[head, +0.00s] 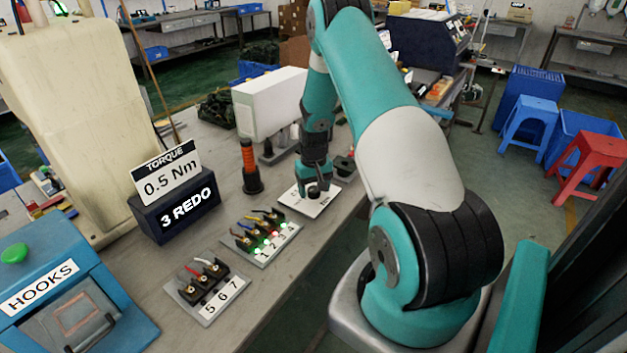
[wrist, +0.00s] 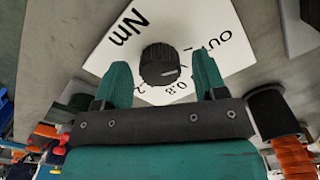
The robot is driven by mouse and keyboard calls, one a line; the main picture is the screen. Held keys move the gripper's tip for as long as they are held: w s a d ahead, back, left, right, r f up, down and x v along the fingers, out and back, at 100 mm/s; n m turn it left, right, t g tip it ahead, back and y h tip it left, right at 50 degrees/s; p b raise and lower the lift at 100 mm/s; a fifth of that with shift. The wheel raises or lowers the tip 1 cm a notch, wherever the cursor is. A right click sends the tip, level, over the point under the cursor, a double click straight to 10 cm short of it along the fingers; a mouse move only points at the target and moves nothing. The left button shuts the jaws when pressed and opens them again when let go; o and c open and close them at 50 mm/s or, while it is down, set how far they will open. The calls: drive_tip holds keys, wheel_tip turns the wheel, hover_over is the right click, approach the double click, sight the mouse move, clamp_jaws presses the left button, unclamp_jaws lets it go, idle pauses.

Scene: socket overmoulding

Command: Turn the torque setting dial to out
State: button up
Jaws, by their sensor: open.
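The torque setting dial (wrist: 158,65) is a black ridged knob on a white plate (wrist: 228,62), printed with OUT, 0.8, Nm and a partly hidden number. Its white pointer line faces right in the wrist view, between the OUT and 0.8 marks. My gripper (wrist: 162,72) is open, one finger on each side of the dial, with gaps visible; its height over the plate is unclear. In the head view my gripper (head: 313,184) points down at the white plate (head: 298,206). A torque sign (head: 168,177) reads 0.5 Nm.
A dark box (head: 180,212) reading 3 REDO stands on the bench. A black-and-orange tool (head: 250,168) stands left of my gripper. Fixtures with lit lamps (head: 262,240) and numbers 5 6 7 (head: 207,290) lie nearer. A white box (head: 268,103) stands behind.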

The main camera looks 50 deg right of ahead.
sight(314, 189)
wheel_tip(314, 189, up, 17)
drive_tip(key=b, duration=0.1)
drive_tip(key=shift+r, duration=0.2)
idle(0.6)
